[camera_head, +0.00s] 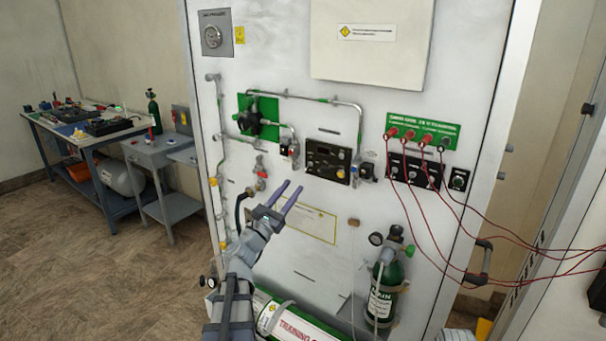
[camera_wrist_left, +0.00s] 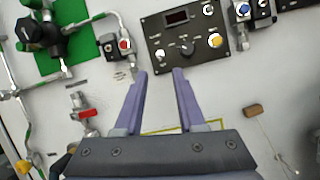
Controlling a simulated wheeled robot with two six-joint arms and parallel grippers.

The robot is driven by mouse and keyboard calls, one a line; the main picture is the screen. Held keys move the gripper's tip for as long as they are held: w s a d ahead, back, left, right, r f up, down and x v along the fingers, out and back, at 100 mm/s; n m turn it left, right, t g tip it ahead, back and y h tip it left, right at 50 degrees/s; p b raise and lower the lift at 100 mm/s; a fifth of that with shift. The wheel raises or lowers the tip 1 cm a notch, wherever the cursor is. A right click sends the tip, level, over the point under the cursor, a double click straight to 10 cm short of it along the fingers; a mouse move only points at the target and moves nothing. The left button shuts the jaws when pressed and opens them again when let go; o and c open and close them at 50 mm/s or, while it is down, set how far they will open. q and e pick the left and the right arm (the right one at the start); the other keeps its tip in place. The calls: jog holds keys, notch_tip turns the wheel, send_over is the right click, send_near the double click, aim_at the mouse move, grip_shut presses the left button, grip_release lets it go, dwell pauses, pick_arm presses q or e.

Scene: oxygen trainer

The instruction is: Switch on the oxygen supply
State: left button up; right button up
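A white training panel (camera_head: 330,110) stands in front of me. My left gripper (camera_head: 292,187) is open and empty in front of it, below a black control box (camera_head: 328,162). In the left wrist view the gripper (camera_wrist_left: 160,73) has its two purple fingers apart, pointing at that box (camera_wrist_left: 165,52). The box has a dark display, a central knob (camera_wrist_left: 187,47) and a yellow button (camera_wrist_left: 215,40). To its left are a small red button (camera_wrist_left: 125,44) and a red-handled valve (camera_wrist_left: 88,113). A black handwheel (camera_head: 252,122) sits on a green plate. My right gripper is not in view.
A green cylinder (camera_head: 386,285) stands at lower right of the panel. A lying cylinder labelled TRAINING (camera_head: 290,322) is below. Red cables (camera_head: 470,225) hang across the right side. A workbench (camera_head: 85,135) and a cart (camera_head: 160,155) stand at left. Floor there is clear.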

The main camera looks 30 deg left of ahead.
aim_at(307, 168)
pick_arm(q)
jog(key=p+x, duration=0.2)
jog(key=x, duration=0.4)
jog(key=shift+w+r, duration=0.1)
jog(key=shift+w, duration=0.2)
jog(key=shift+c, duration=0.2)
grip_shut()
